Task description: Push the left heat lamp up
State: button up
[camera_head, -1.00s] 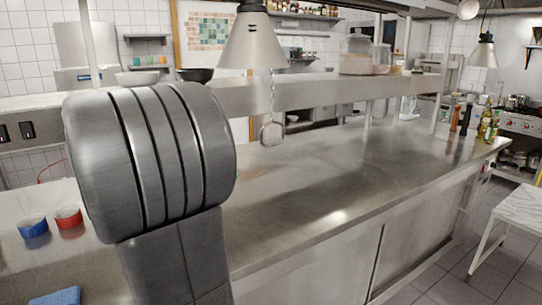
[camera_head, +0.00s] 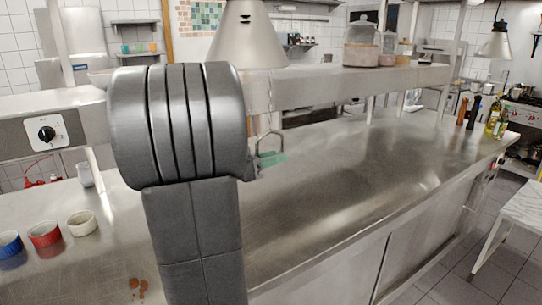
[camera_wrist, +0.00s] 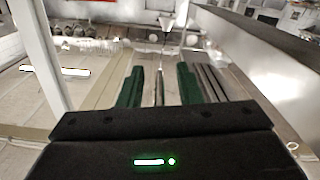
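The left heat lamp (camera_head: 247,38) is a pale metal cone hanging at the top middle of the head view, its top cut off. A thin cord with a ring-like pull handle (camera_head: 270,136) hangs below it. Part of my gripper (camera_head: 270,158) shows as green fingertips at the handle's lower end, beyond my arm. I cannot tell whether the fingers touch the handle. A small lamp-shaped thing (camera_wrist: 166,22) shows above the fingers.
A steel shelf (camera_head: 330,84) runs above the steel counter (camera_head: 340,185). Blue (camera_head: 9,244), red (camera_head: 45,235) and white (camera_head: 81,223) bowls stand at left. A second heat lamp (camera_head: 496,42) hangs at right. Bottles (camera_head: 494,121) stand at the far counter end. The middle counter is clear.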

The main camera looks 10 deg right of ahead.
grip_shut()
jog(key=shift+r, duration=0.15)
